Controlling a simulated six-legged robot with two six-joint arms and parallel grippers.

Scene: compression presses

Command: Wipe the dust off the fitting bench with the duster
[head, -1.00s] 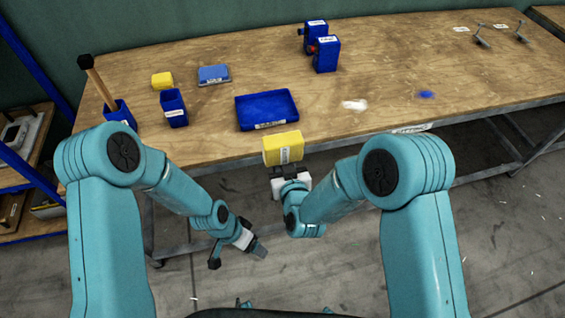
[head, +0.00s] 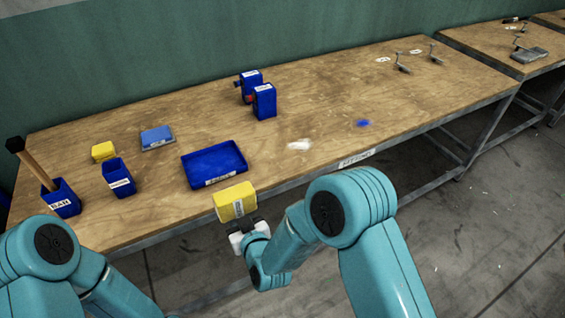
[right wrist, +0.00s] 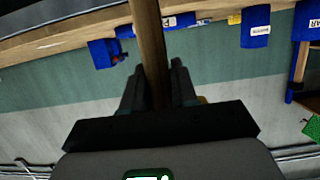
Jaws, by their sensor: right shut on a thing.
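My right gripper (head: 243,222) is shut on a yellow labelled block, apparently the duster (head: 234,203), just off the bench's front edge. In the right wrist view a brown, wood-like bar (right wrist: 149,50) shows between the fingers (right wrist: 158,88); the yellow block is not clear there. My left gripper is outside both views; only part of its arm shows at lower left.
A blue tray (head: 242,170) lies near the front edge. To its left are a blue bin (head: 121,184), a bin (head: 63,205) with a wooden-handled tool, a small yellow block (head: 103,151) and a blue-grey pad (head: 157,138). Blue boxes (head: 264,102) stand behind. Metal stands (head: 402,65) are far right.

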